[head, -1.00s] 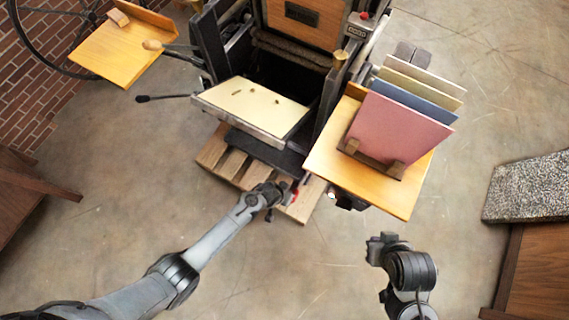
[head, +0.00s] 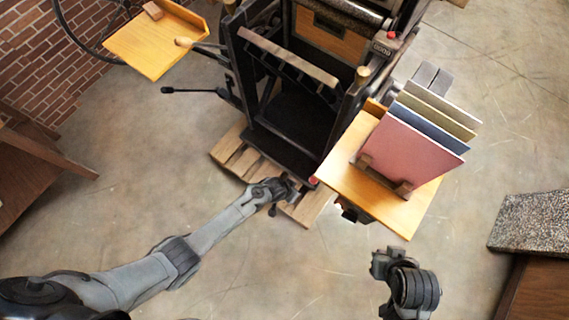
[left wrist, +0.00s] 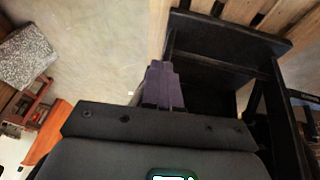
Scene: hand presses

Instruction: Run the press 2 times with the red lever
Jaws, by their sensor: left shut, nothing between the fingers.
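The press (head: 285,137) stands at the upper middle of the head view. Its tilting plate is swung up, so its wooden edge (head: 288,56) shows and its cream face is hidden. A small red knob (head: 313,181), seemingly the red lever's end, shows beside the side table's near left corner; the rest of the lever is hidden. My left gripper (head: 289,189) is just left of the knob, low at the press's front; contact cannot be told. Its fingers (left wrist: 160,87) look shut and empty in the left wrist view. My right gripper (head: 380,263) is at lower right, its jaws unclear.
A wooden side table (head: 360,192) holds a rack of coloured boards (head: 410,145) right of the press. A pallet (head: 240,158) lies under the press. A wooden tray (head: 155,42) and a black-handled lever (head: 190,90) are at left. The near floor is clear.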

